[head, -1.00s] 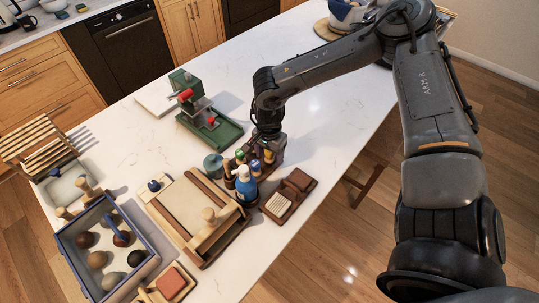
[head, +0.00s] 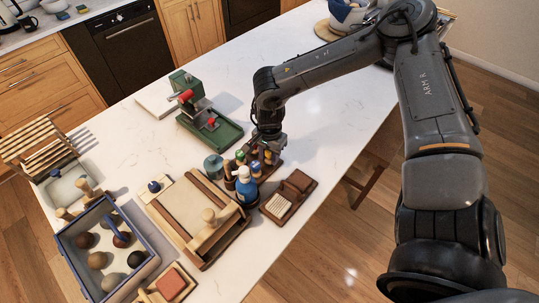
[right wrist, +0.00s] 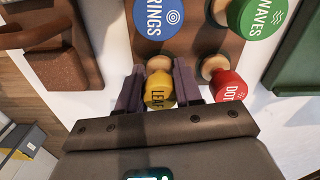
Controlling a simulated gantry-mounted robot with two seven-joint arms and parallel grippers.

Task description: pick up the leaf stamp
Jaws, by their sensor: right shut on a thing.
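The leaf stamp (right wrist: 159,92) has a yellow top marked LEAF and a pale wooden knob. My right gripper (right wrist: 159,82) is shut on it, one finger at each side, in the right wrist view. In the head view my right gripper (head: 268,142) is low over the stamp rack (right wrist: 187,32), and the leaf stamp is hard to make out there. I cannot tell whether it is clear of the rack. My left gripper is not in view.
Stamps marked RINGS (right wrist: 158,16), WAVES (right wrist: 257,18) and DOT (right wrist: 228,84) stand close around. A blue bottle (head: 246,187), a teal jar (head: 213,166) and a green press (head: 207,124) are nearby.

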